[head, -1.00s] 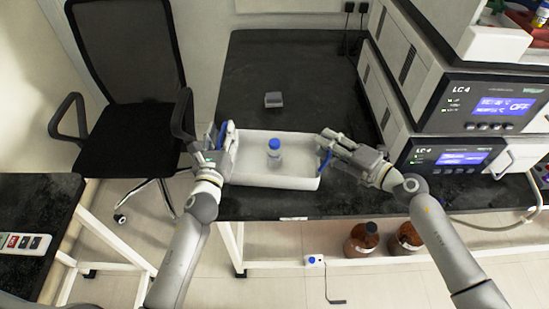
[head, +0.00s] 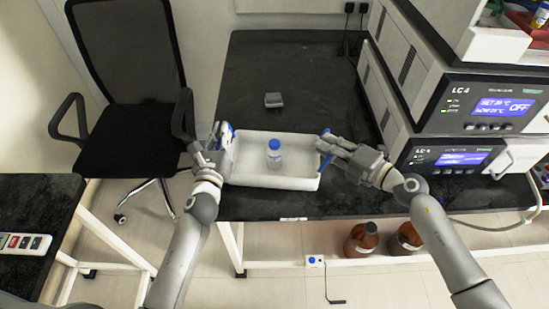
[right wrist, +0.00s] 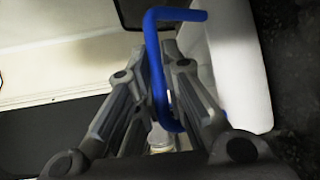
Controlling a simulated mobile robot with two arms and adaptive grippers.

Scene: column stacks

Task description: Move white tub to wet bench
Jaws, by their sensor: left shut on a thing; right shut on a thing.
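The white tub (head: 262,181) is on or just over the black bench top in the middle of the head view; I cannot tell if it touches. A clear bottle with a blue cap (head: 274,155) stands upright inside it. My left gripper (head: 222,147) is shut on the tub's left blue handle. My right gripper (head: 327,147) is shut on the right blue handle. In the right wrist view the blue handle (right wrist: 153,60) passes between the fingers of my right gripper (right wrist: 165,85), beside the white tub wall (right wrist: 240,65).
A small grey block (head: 273,100) lies on the black bench (head: 300,70) behind the tub. LC 4 instruments (head: 480,105) stand at the right. A black chair (head: 125,90) is at the left. Another dark bench (head: 35,205) is at lower left. Brown bottles (head: 361,240) stand below.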

